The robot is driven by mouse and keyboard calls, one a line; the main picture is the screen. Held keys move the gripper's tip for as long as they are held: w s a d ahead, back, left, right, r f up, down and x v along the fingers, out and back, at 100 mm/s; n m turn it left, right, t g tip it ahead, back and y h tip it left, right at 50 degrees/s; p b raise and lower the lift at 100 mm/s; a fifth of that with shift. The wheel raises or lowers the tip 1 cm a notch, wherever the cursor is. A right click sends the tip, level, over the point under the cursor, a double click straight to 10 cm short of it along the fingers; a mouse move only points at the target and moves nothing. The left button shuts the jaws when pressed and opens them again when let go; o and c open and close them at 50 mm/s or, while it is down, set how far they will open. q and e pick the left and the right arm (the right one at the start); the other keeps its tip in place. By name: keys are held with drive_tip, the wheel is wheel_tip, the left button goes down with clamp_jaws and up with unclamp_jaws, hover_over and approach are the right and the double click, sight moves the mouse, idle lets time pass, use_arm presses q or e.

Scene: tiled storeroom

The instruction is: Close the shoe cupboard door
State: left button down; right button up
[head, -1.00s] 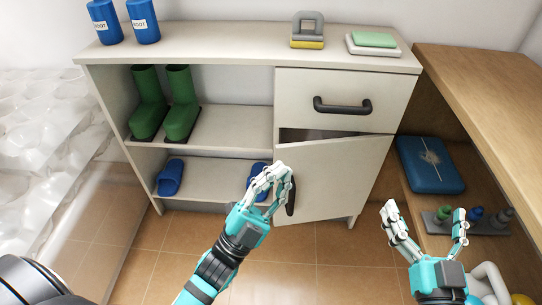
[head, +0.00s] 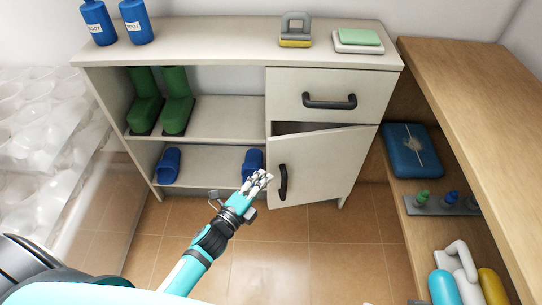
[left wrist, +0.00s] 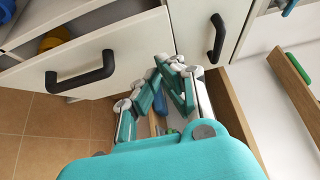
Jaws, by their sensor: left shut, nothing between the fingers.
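The shoe cupboard (head: 200,60) stands against the wall. Its lower right door (head: 325,165) is ajar, with a dark gap above its top edge. The door's dark upright handle (head: 283,183) is near its left, free edge. My left gripper (head: 262,178) is shut and empty, overlapping that free edge just left of the handle; I cannot tell whether it touches. The shut fingers also show in the left wrist view (left wrist: 172,75), between two pale panels with dark handles. My right gripper is out of the head view.
Green boots (head: 178,100) and blue slippers (head: 168,165) are on the cupboard's open shelves. The drawer (head: 325,95) above the door looks shut. A wooden shelf unit (head: 450,80) stands at the right. The tiled floor (head: 310,250) in front is clear.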

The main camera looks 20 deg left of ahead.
sight(280, 146)
use_arm(q)
drive_tip(key=w+b, duration=0.1)
drive_tip(key=w, duration=0.7)
drive_tip(key=shift+w, duration=0.1)
drive_tip(key=shift+w+a, duration=0.2)
drive_tip(key=shift+w, duration=0.05)
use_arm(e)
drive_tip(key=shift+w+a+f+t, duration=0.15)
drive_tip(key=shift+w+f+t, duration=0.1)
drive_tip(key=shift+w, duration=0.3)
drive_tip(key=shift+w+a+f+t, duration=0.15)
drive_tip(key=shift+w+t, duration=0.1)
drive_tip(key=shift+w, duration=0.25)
use_arm(q)
drive_tip(key=shift+w, duration=0.1)
drive_tip(key=w+a, duration=0.1)
drive_tip(key=w+m+h+b, duration=0.1)
drive_tip(key=w, duration=0.1)
drive_tip(key=w+a+h, duration=0.1)
drive_tip(key=shift+w+a+g, duration=0.35)
drive_tip(key=shift+w+g, duration=0.05)
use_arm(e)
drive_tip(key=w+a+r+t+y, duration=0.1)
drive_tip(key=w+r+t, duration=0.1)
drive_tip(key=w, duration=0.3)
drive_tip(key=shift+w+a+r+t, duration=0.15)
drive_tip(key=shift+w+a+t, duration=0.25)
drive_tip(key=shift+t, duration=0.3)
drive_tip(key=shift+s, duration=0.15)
